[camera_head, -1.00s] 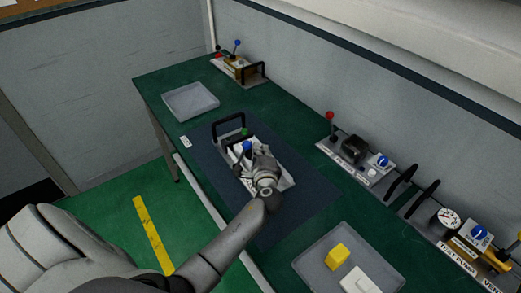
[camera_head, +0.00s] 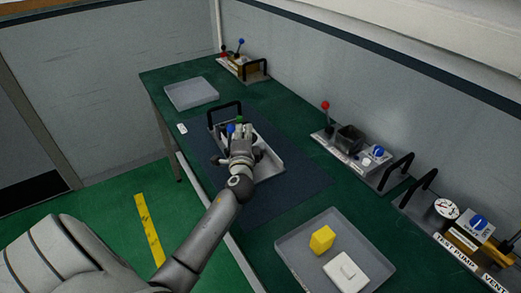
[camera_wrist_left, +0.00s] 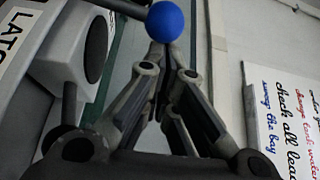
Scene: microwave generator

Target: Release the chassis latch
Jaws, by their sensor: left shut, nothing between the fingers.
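The chassis (camera_head: 266,165) is a light grey tray-like unit on the dark mat, with a black handle (camera_head: 224,107) at its far end. A blue ball knob (camera_head: 230,128) and a green knob (camera_head: 239,119) stand near that handle. My left gripper (camera_head: 238,140) is over the chassis, close to the blue knob, and hides much of the unit. In the left wrist view the blue ball (camera_wrist_left: 166,21) shows just beyond the shut, empty fingertips (camera_wrist_left: 165,48); I cannot tell whether they touch it. A label (camera_wrist_left: 22,42) partly reading "LATC" is at the left.
A grey tray (camera_head: 290,251) with a yellow block (camera_head: 321,239) and a white part (camera_head: 346,272) lies at the near right. An empty tray (camera_head: 191,94) lies at the far left. Lever and gauge units line the wall. The mat (camera_head: 290,195) is clear right of the chassis.

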